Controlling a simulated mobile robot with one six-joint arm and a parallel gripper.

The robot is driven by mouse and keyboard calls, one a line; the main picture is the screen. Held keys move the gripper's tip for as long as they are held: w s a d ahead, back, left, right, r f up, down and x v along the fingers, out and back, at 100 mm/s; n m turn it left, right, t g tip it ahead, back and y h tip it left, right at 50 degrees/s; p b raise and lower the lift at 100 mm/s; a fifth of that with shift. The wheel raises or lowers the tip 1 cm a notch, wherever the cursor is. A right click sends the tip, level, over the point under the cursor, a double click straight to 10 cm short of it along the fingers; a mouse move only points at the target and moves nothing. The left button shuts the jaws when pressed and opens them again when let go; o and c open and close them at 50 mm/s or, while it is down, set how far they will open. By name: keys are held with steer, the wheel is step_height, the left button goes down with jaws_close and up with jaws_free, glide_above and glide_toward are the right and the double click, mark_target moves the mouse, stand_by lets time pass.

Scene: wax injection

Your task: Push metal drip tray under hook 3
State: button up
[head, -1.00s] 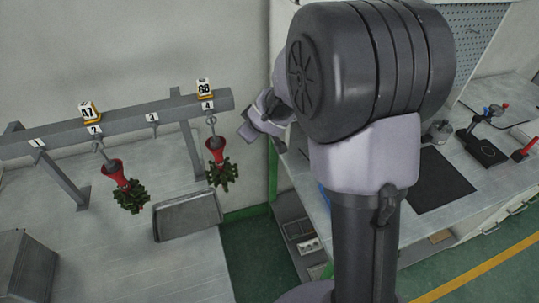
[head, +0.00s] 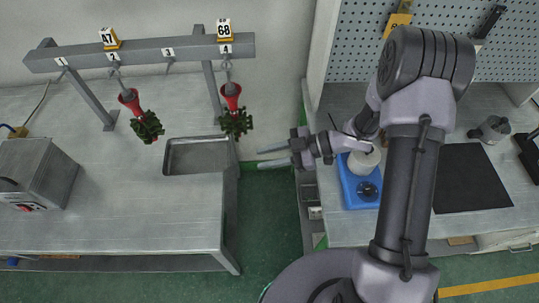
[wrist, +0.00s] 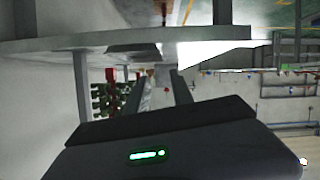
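The metal drip tray (head: 200,157) is a shallow grey rectangular tray lying on the left metal table near its right edge. Hook 3 (head: 168,66) hangs empty from the grey bar. The tray lies below the stretch between hooks 3 and 4, extending right towards hook 4. My gripper (head: 260,158) points left, just right of the tray and the table edge, without visible contact. Its two fingers are apart and empty. The wrist view also shows my gripper (wrist: 158,88), with its fingers spread; the tray is hard to make out there.
Red-topped pieces with dark green clusters hang from hook 2 (head: 131,100) and hook 4 (head: 232,98). A grey metal box (head: 38,172) stands at the table's left. A green-floored gap separates the right workbench, which holds a blue-based device (head: 350,190) and black mat (head: 468,180).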

mark_target(210, 171)
steer(key=b+x, duration=0.5)
steer(key=x, duration=1.2)
steer(key=shift+a+f, duration=0.15)
steer(key=shift+a, duration=0.05)
jaws_close()
stand_by(1.0)
